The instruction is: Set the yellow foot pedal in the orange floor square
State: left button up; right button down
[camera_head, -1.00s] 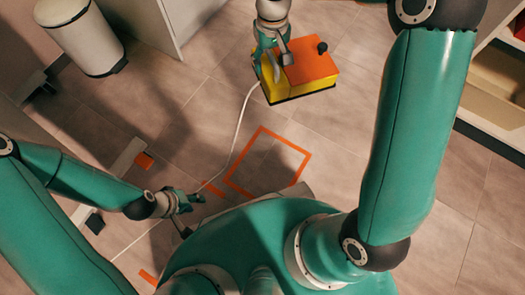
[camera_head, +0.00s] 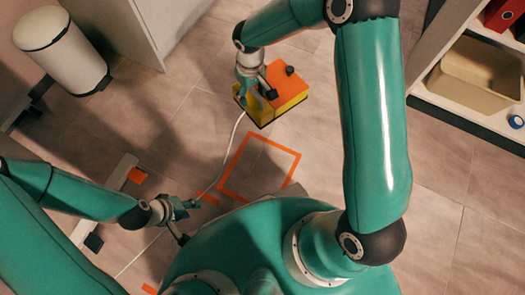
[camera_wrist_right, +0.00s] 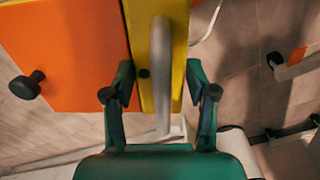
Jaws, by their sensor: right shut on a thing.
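The yellow foot pedal (camera_head: 266,112) has an orange top, a black knob and a pale handle bar. My right gripper (camera_head: 256,88) is shut on it at its left side. In the right wrist view, the pale bar (camera_wrist_right: 161,75) runs between the fingers of my right gripper (camera_wrist_right: 160,95), over the pedal's yellow side. Whether the pedal touches the floor is hard to tell. The orange floor square (camera_head: 228,160) is an empty outline just below the pedal in the head view. My left gripper (camera_head: 187,220) is open, left of the square, close to the pale cable.
The pale cable (camera_head: 229,148) runs from the pedal past the square's left side to my left gripper. A white bin (camera_head: 62,52) stands at the upper left. A shelf with a beige tray (camera_head: 476,75) is at the right. Floor right of the square is clear.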

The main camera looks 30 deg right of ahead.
jog(key=s+a+f+n+p, duration=0.3)
jog(key=s+a+f+n, duration=0.2)
jog(key=s+a+f, duration=0.5)
jog(key=f+b, duration=0.2)
jog(key=f, duration=0.5)
jog(key=d+f+b, duration=0.1)
jog(key=f+b, duration=0.2)
jog(key=f, duration=0.4)
jog(key=f+b, duration=0.3)
jog(key=f, duration=0.4)
jog(key=shift+s+d+f, duration=0.35)
jog(key=shift+s, duration=0.05)
jog(key=shift+c, duration=1.7)
grip_release()
jog(key=shift+s, duration=0.1)
jog(key=shift+r, duration=0.1)
